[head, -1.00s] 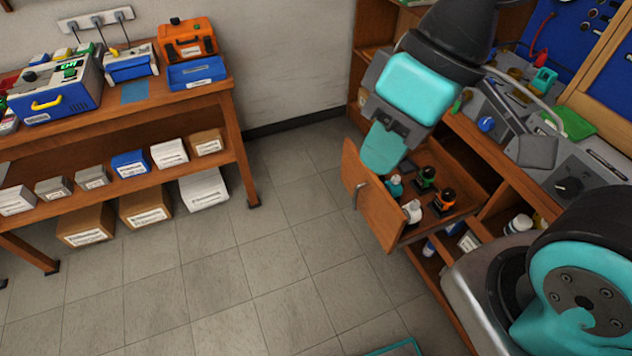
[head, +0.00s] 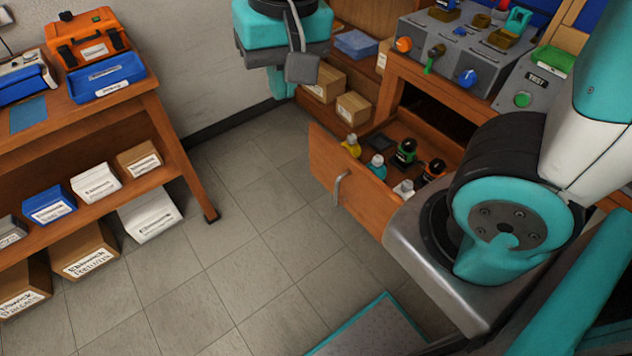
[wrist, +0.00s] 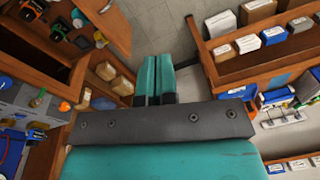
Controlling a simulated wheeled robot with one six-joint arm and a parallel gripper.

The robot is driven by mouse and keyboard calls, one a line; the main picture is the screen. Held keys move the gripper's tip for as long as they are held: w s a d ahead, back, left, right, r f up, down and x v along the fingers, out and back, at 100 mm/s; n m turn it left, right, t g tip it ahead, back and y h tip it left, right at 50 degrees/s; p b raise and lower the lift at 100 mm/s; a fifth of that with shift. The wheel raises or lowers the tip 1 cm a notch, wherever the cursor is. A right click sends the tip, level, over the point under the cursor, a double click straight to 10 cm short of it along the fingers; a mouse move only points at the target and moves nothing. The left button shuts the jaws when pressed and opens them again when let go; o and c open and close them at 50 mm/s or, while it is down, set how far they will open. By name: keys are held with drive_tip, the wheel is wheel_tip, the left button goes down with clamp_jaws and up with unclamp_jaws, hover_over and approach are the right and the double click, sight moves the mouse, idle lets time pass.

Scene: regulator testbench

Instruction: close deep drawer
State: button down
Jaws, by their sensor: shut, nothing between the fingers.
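The deep drawer (head: 325,163) is a wooden drawer in the workbench, pulled out and open. Its front panel bears a curved metal handle (head: 340,187). Several small bottles, including a yellow one (head: 352,147) and a teal one (head: 376,167), stand inside. My arm hides part of the drawer's right side. My gripper (head: 283,88) is shut and empty, up and left of the drawer front and apart from it. In the wrist view its teal fingers (wrist: 157,72) lie together, and the open drawer (wrist: 108,28) shows at upper left.
The workbench top holds a grey control box (head: 455,60) with coloured knobs. Cardboard boxes (head: 353,108) sit on a shelf beside the drawer. A wooden table (head: 170,130) with boxes stands at left. The tiled floor (head: 255,240) between is clear.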

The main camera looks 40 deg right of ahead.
drive_tip(key=w+d+f+m+h+b, duration=0.1)
drive_tip(key=w+f+m+h+b, duration=0.1)
drive_tip(key=w+f+m+b, duration=0.4)
drive_tip(key=w+d+f+m+h+b, duration=0.1)
drive_tip(key=d+f+m+h+b, duration=0.1)
drive_tip(key=f+m+b, duration=0.4)
drive_tip(key=m+h+b, duration=0.6)
drive_tip(key=m+b, duration=1.5)
drive_tip(key=b, duration=0.4)
approach(324, 168)
drive_tip(key=shift+g, duration=0.4)
drive_tip(key=x, duration=0.6)
drive_tip(key=shift+w+a+f, duration=0.2)
drive_tip(key=shift+d, duration=0.4)
drive_tip(key=shift+d, duration=0.1)
